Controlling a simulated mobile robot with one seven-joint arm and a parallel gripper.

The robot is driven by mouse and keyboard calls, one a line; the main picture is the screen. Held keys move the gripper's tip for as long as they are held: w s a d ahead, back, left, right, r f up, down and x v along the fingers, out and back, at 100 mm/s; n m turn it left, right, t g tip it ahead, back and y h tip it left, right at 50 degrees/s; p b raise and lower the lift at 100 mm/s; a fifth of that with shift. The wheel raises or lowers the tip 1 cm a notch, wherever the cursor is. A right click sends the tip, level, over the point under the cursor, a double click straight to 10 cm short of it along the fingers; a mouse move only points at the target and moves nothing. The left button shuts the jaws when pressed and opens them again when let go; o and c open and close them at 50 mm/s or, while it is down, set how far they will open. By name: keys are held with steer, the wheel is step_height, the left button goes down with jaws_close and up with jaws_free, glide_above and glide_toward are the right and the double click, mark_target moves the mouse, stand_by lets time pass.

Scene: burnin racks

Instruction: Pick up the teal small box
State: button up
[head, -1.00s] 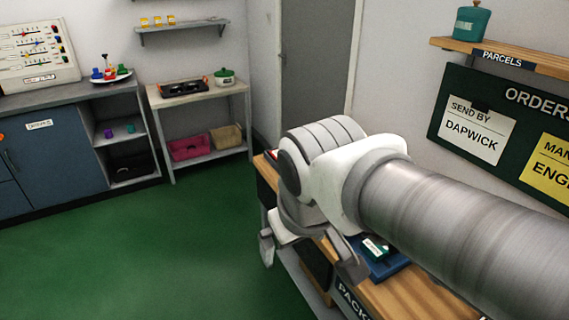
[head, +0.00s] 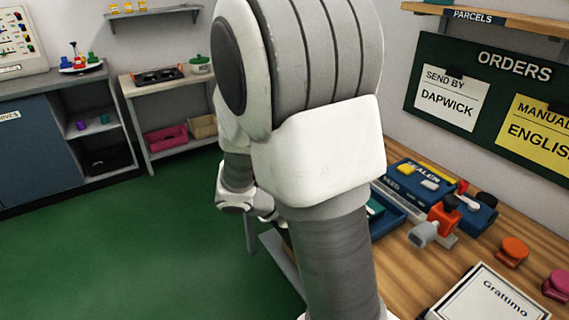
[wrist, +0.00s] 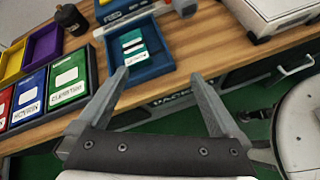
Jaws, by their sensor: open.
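The teal small box (wrist: 132,43), with white label patches, lies in a blue open tray (wrist: 165,67) at the table's front edge in the wrist view. In the head view a bit of the teal box (head: 374,209) shows in the tray beside my arm. My gripper (wrist: 158,76) is open and empty, its two fingers spread in front of the tray, with the box beyond the fingertips. In the head view my arm covers the fingers and part of the tray.
Left of the tray stands a dark rack with red (wrist: 28,94), green and blue boxes, plus purple (wrist: 45,43) and yellow trays. A dark bottle (wrist: 70,18) is behind. The sealer (head: 418,182) and an orange device (head: 441,217) sit beyond the tray. The floor is clear.

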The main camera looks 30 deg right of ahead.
steer(key=w+d+f+n+t+h+b, duration=0.2)
steer(key=w+f+n+h, duration=0.1)
steer(key=w+f+n, duration=0.3)
steer(key=x, duration=0.4)
steer(key=s+f+b+x, duration=0.1)
steer(key=x, duration=0.3)
steer(key=b+x, duration=0.1)
steer(key=x, duration=0.3)
steer(key=shift+s+a+f, duration=0.15)
steer(key=shift+f, duration=0.15)
steer(key=x, duration=0.3)
steer(key=b+x, duration=0.1)
steer(key=x, duration=0.1)
steer(key=shift+d, duration=0.4)
steer(key=shift+r, duration=0.1)
steer(key=c, duration=1.3)
steer(key=shift+r, duration=0.15)
